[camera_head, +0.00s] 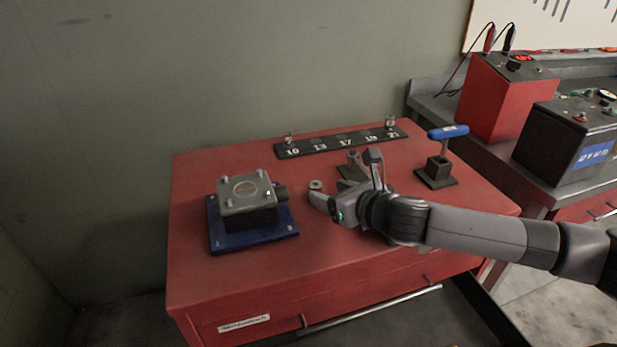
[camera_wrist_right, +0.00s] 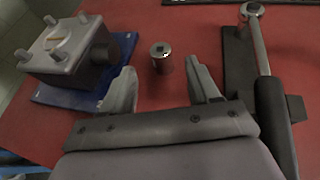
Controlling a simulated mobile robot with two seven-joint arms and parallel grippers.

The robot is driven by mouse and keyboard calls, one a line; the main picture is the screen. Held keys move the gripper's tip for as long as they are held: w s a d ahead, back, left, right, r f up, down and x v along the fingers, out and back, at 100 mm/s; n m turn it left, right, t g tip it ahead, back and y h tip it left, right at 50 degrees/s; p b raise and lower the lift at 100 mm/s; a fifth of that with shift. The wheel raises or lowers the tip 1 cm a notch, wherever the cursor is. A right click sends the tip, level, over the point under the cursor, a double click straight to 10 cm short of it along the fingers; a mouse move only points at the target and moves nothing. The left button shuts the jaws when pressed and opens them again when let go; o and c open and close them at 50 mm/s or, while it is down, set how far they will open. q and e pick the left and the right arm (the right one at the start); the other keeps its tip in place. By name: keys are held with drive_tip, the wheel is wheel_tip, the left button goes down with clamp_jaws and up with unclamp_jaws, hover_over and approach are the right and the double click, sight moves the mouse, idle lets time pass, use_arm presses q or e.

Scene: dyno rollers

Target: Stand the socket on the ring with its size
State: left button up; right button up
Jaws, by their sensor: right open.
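A small metal socket (camera_head: 315,185) stands upright on the red cabinet top, between the blue-based block and my right gripper. In the right wrist view the socket (camera_wrist_right: 161,60) shows a dark square hole in its top and lies just beyond the gap between my fingertips. My right gripper (camera_head: 342,176) is open and empty, low over the cabinet top. The black rail (camera_head: 335,146) has rings marked 10, 13, 17, 19 and 21. Sockets stand at the 10 end (camera_head: 289,138) and at the 21 end (camera_head: 390,122). I cannot read the loose socket's size. My left gripper is out of view.
A grey block (camera_head: 246,192) on a blue plate (camera_head: 252,238) stands left. A ratchet (camera_wrist_right: 256,30) on a dark holder lies right of my gripper. A blue-handled T-tool (camera_head: 447,132) stands in a dark stand (camera_head: 436,182). The red cabinet's front top (camera_head: 230,280) is clear.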

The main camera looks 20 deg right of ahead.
sight(320, 187)
drive_tip(key=shift+x, duration=3.55)
drive_tip(key=shift+w+d+r, duration=0.1)
drive_tip(key=shift+r, duration=0.05)
clamp_jaws()
